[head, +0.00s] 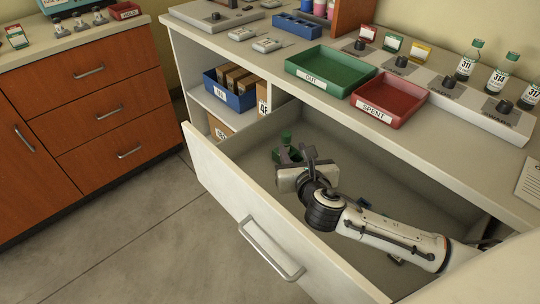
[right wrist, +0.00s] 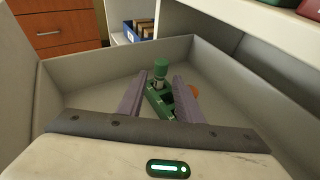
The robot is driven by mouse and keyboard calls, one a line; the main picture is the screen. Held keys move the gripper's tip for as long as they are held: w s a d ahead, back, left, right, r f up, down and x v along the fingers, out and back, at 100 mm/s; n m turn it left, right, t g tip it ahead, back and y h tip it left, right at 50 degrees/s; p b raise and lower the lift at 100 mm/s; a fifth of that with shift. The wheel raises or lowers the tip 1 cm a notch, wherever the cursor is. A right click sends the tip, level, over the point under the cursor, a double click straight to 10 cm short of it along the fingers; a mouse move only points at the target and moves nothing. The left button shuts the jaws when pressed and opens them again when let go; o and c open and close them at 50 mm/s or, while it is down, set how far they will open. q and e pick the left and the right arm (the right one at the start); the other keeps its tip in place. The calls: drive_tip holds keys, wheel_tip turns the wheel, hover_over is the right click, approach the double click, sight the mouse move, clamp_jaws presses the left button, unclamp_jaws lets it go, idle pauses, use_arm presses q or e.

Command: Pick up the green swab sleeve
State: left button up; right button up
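A green block-like piece with dark slots, which looks like the green swab sleeve (right wrist: 158,103), lies in the open drawer; it also shows in the head view (head: 287,156). A green-capped small bottle (right wrist: 160,72) stands just beyond it. My right gripper (right wrist: 160,80) reaches down into the drawer, its fingers apart on either side of the green piece. I cannot tell whether either finger touches it. In the head view my gripper (head: 292,157) partly hides the piece. My left gripper is in neither view.
The drawer walls (head: 245,190) surround my right gripper. Above, the counter holds a green tray (head: 330,86), a red tray (head: 388,113) and several bottles.

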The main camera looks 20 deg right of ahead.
sight(287, 142)
drive_tip(key=b+x, duration=0.1)
drive_tip(key=x, duration=0.2)
drive_tip(key=f+x, duration=0.1)
drive_tip(key=x, duration=0.3)
drive_tip(key=shift+d+f+b, duration=0.1)
drive_tip(key=shift+d+b, duration=0.05)
drive_tip(key=shift+b, duration=0.25)
clamp_jaws()
